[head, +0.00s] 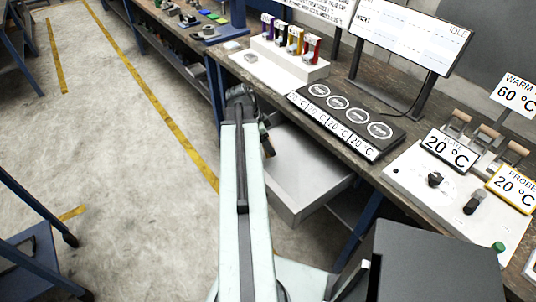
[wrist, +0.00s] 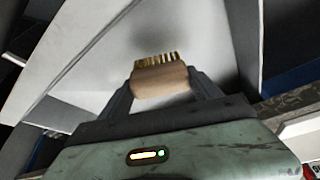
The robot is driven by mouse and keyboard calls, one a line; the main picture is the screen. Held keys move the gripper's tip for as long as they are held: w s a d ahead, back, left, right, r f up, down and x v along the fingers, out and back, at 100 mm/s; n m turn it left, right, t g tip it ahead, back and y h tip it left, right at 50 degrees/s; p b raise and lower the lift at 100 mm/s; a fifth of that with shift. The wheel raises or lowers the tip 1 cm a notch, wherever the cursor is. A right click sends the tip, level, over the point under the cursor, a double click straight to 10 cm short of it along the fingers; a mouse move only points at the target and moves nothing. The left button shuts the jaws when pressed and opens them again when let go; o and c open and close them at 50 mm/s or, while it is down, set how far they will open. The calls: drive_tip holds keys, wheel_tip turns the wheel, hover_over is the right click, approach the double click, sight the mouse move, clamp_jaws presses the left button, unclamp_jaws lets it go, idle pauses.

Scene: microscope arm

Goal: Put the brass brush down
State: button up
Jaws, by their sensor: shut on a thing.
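The brass brush (wrist: 160,84) has a pale wooden block and a row of golden bristles. In the wrist view it sits between the two fingers of my gripper (wrist: 159,88), which is shut on the wooden block. The bristles point away from my wrist. Behind the brush is a pale grey surface with a dark shadow on it. I cannot tell how far the brush is from that surface. In the head view the brush is hidden behind my arm.
An open white drawer or bin (head: 305,185) juts out under the workbench (head: 345,85), right of my arm. On the bench are a black plate with several round pads (head: 352,118), a white rack (head: 280,62) and a white control panel (head: 455,205). The floor at left is mostly clear.

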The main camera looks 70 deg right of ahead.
wheel_tip(320, 180, down, 4)
drive_tip(key=b, duration=0.4)
drive_tip(key=shift+r, duration=0.3)
drive_tip(key=shift+f, duration=0.25)
drive_tip(key=o, duration=1.2)
drive_tip(key=shift+r, duration=0.1)
drive_tip(key=p+v, duration=1.1)
drive_tip(key=v, duration=0.1)
drive_tip(key=shift+r+p, duration=0.2)
drive_tip(key=shift+p, duration=0.1)
